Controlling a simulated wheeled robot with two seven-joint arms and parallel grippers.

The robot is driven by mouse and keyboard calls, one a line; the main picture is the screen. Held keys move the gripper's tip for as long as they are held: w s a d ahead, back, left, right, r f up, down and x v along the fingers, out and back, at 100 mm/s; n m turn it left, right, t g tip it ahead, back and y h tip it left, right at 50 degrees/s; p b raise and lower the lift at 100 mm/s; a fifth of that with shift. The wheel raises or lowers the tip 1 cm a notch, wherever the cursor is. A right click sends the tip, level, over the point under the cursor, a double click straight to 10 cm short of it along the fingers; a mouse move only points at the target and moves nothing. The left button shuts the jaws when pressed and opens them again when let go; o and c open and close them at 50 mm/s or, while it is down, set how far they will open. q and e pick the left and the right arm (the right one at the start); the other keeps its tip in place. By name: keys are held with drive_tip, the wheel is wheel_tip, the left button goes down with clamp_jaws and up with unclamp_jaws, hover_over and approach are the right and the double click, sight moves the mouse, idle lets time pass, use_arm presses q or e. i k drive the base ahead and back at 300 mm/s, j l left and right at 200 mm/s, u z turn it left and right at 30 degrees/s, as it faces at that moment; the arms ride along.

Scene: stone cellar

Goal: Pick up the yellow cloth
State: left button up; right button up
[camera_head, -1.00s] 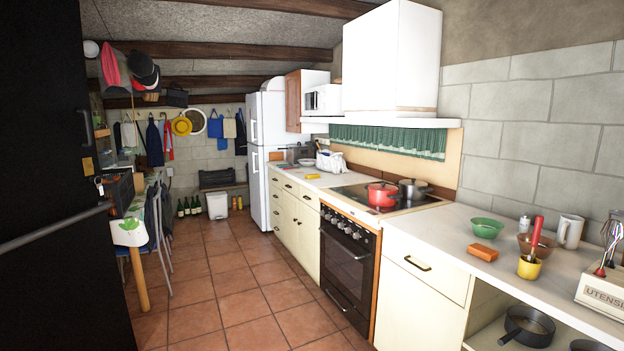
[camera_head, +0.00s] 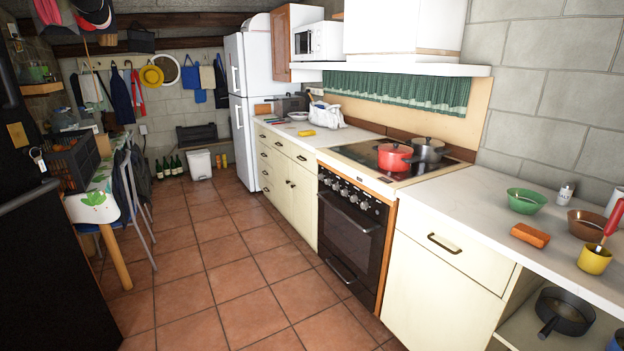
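A small yellow cloth (camera_head: 306,133) lies flat on the far stretch of the white counter, in front of a white bag (camera_head: 326,114) and beyond the stove. It is small in the view, so its folds cannot be made out. Neither of my grippers shows in the head view.
The stove (camera_head: 352,240) carries a red pot (camera_head: 394,157) and a grey pot (camera_head: 428,149). An orange sponge (camera_head: 530,235) and green bowl (camera_head: 526,201) sit on the near counter. A table (camera_head: 92,207) stands left. The tiled floor (camera_head: 220,255) between is clear.

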sight(307, 133)
drive_tip(key=i+j+u, duration=0.35)
drive_tip(key=i, duration=0.35)
drive_tip(key=i+u, duration=0.35)
drive_tip(key=i, duration=1.95)
drive_tip(key=i+z, duration=0.3)
drive_tip(key=i, duration=0.15)
drive_tip(key=i+j+z, duration=0.3)
drive_tip(key=i, duration=0.15)
drive_tip(key=i+j+z, duration=0.15)
drive_tip(key=i+z, duration=0.15)
drive_tip(key=i, duration=0.15)
